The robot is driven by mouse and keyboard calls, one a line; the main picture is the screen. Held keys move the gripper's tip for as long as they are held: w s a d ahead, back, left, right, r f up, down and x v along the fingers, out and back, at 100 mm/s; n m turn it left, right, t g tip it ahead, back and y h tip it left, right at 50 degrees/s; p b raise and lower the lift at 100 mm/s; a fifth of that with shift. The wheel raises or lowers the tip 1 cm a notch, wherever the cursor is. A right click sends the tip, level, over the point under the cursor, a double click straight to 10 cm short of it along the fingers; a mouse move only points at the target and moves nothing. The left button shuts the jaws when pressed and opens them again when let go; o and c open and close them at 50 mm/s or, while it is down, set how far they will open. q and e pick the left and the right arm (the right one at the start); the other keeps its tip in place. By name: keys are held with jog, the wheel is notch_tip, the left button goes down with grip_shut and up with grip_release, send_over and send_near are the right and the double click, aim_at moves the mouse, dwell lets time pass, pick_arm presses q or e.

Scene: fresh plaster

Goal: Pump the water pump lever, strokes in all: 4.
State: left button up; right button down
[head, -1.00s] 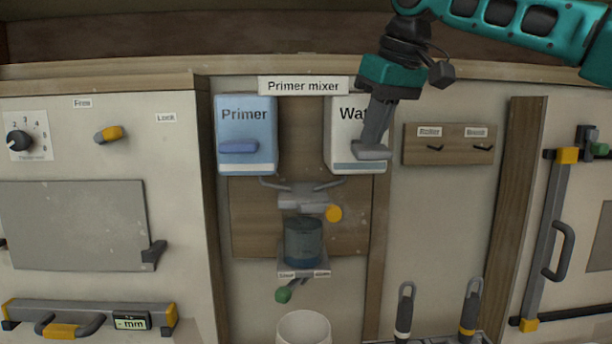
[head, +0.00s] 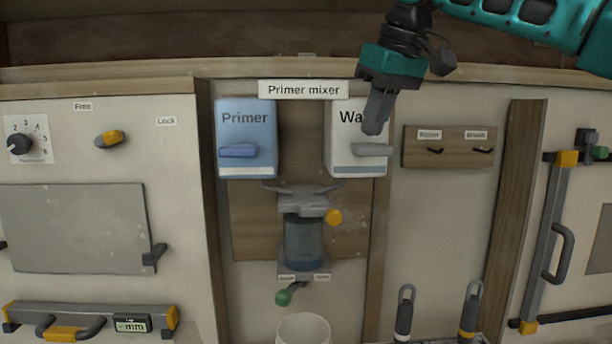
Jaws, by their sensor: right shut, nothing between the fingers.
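The water pump is a white box (head: 342,105) whose label is partly hidden behind my right gripper. Its grey lever (head: 370,150) sticks out low on the front. My right gripper (head: 373,129) is shut and empty, pointing down, with its tips just above the lever. A small gap seems to show between them, though depth is hard to judge. My left gripper is not in view.
A blue Primer box (head: 246,115) with a blue lever (head: 238,151) is to the left. Below hangs a clear mixing cup (head: 304,238) beside a yellow knob (head: 334,217). A white cup (head: 303,329) stands lower. A hook board (head: 448,148) is on the right.

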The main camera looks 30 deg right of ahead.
jog(key=shift+r, duration=0.1)
dwell(0.5)
jog(key=shift+r, duration=2.45)
